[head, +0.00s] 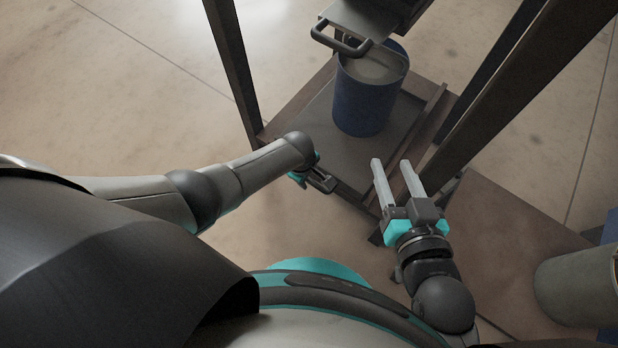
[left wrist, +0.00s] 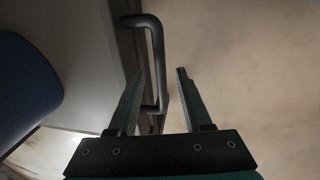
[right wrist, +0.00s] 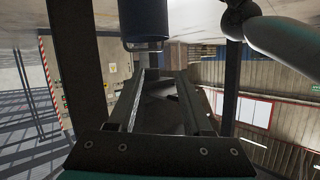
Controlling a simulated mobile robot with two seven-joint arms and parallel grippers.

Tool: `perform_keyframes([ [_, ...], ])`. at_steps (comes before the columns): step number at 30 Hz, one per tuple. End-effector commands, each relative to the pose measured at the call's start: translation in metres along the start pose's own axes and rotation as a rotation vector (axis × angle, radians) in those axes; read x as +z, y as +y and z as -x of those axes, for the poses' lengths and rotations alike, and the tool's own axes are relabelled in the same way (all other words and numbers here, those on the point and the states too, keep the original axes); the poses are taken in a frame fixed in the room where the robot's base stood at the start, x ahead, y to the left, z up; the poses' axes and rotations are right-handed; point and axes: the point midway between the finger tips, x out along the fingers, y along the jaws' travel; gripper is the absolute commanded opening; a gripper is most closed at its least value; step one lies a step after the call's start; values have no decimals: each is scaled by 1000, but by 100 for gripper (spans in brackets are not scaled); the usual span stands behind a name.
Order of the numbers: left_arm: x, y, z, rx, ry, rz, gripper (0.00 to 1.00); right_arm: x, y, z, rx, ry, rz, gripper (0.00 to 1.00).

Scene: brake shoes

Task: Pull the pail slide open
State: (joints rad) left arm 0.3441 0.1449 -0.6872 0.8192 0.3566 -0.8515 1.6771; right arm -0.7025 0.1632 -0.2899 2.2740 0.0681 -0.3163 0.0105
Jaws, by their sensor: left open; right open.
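The blue pail (head: 365,105) stands upright on the dark slide plate (head: 315,130) inside a dark frame. Its side also shows in the left wrist view (left wrist: 22,85) and its lower end in the right wrist view (right wrist: 143,22). A dark bar handle (left wrist: 156,55) sits on the slide's front edge. My left gripper (head: 318,180) is at that edge. In the left wrist view, its open fingers (left wrist: 158,85) stand on either side of the handle's lower part, not closed on it. My right gripper (head: 391,162) is open and empty, right of the slide, beside a frame post.
Dark posts (head: 232,65) and (head: 520,90) flank the slide. Above the pail is an upper plate with its own dark handle (head: 340,44). A brown board (head: 500,235) lies at the right, near a pale round container (head: 580,285). Floor in front of the slide is open.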

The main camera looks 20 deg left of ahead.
Motion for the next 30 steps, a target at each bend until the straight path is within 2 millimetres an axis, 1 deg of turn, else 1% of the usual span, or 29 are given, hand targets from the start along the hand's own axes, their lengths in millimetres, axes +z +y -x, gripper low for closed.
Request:
perform_keyframes([
  [1,0,0,-3,1,0,0,50,2,-3,0,-7,24,-6,50],
  [9,0,0,-12,1,0,0,50,-6,-14,4,-35,168,-37,50],
  [15,0,0,-16,1,0,0,50,-11,-19,8,-47,238,-53,50],
  [28,0,0,-17,1,0,0,50,-13,-20,11,-50,265,-59,50],
  [30,0,0,-17,1,0,0,42,-13,-20,10,-50,265,-59,50],
])
